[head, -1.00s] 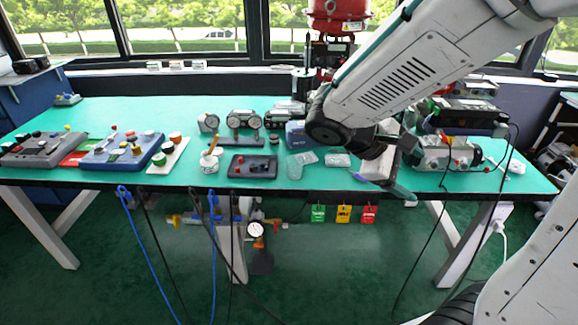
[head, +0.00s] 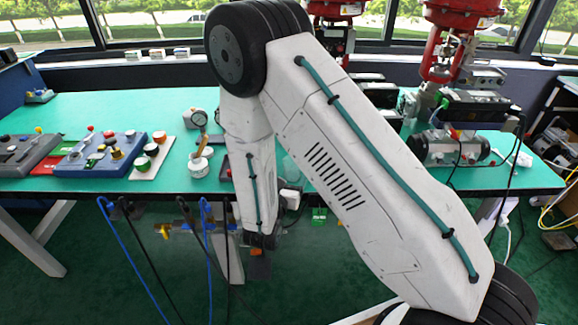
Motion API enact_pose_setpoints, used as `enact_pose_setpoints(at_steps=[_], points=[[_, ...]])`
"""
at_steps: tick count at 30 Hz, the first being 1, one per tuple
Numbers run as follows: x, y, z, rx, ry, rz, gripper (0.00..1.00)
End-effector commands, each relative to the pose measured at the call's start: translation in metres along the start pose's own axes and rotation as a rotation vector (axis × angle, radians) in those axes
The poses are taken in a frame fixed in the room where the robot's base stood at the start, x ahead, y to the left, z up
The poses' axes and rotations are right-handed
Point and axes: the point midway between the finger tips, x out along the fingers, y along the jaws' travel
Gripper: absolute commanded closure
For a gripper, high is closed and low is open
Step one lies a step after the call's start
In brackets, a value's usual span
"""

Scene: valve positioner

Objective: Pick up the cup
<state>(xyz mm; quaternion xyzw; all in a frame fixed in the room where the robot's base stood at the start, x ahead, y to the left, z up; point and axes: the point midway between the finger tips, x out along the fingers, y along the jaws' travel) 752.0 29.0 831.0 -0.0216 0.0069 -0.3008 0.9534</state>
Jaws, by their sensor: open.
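A clear cup-like vessel (head: 290,170) shows faintly near the table's front edge, just right of my forearm; it is hard to make out and partly covered.
A green-topped table (head: 100,110) spans the view. Control boxes (head: 95,158) and a white plate with coloured knobs (head: 151,162) lie at left. A grey actuator (head: 447,147) is at right, with red valve gear behind. Hoses (head: 208,245) hang below the front edge.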

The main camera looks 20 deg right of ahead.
Motion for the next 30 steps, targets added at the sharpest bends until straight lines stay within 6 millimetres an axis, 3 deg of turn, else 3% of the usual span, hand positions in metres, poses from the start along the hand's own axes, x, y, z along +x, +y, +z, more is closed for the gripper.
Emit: enact_pose_setpoints(at_steps=[15, 24, 25, 30], points=[[0.062, 0.004, -0.003, 0.002, -0.001, 0.009, 0.22], [0.069, 0.002, -0.003, 0.001, 0.000, 0.007, 0.22], [0.069, 0.002, -0.003, 0.001, 0.000, 0.007, 0.24], [0.069, 0.002, -0.003, 0.001, 0.000, 0.007, 0.70]])
